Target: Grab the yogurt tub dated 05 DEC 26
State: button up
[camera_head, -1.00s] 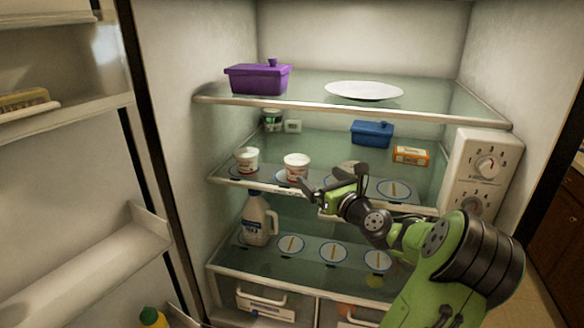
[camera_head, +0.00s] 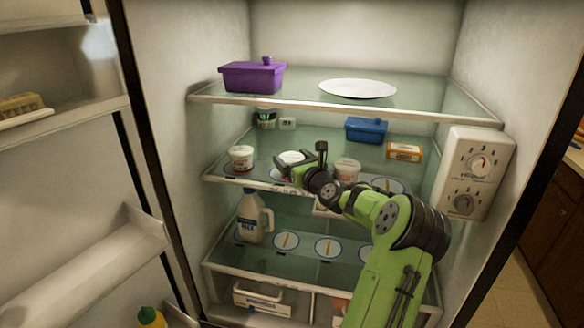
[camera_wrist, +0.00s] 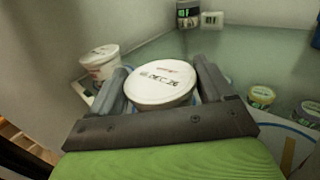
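A white yogurt tub (camera_wrist: 162,84) stands between the two fingers of my gripper (camera_wrist: 162,90) in the wrist view. Its lid print ends in "DEC 26"; the day looks like 05 but is blurred. In the head view this tub (camera_head: 291,157) is on the middle shelf, partly hidden by my gripper (camera_head: 298,163). My gripper is open, with one finger on each side of the tub and no clear squeeze. A similar tub (camera_head: 240,157) stands to the left, and it also shows in the wrist view (camera_wrist: 99,61). Its date is unreadable.
Another tub (camera_head: 346,169) stands right of my gripper. Small jars (camera_wrist: 261,96) stand to the right in the wrist view. A blue box (camera_head: 366,129) and an orange carton (camera_head: 404,151) are farther back. The upper shelf (camera_head: 345,108) lies above; a milk jug (camera_head: 252,216) stands below.

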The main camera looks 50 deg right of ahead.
aim_at(293, 158)
jog(key=c, duration=0.7)
jog(key=shift+w+r, duration=0.1)
jog(key=shift+r, duration=0.2)
notch_tip(293, 158, up, 3)
jog(key=shift+r, duration=0.1)
jog(key=b+v, duration=0.1)
jog(key=v, duration=1.7)
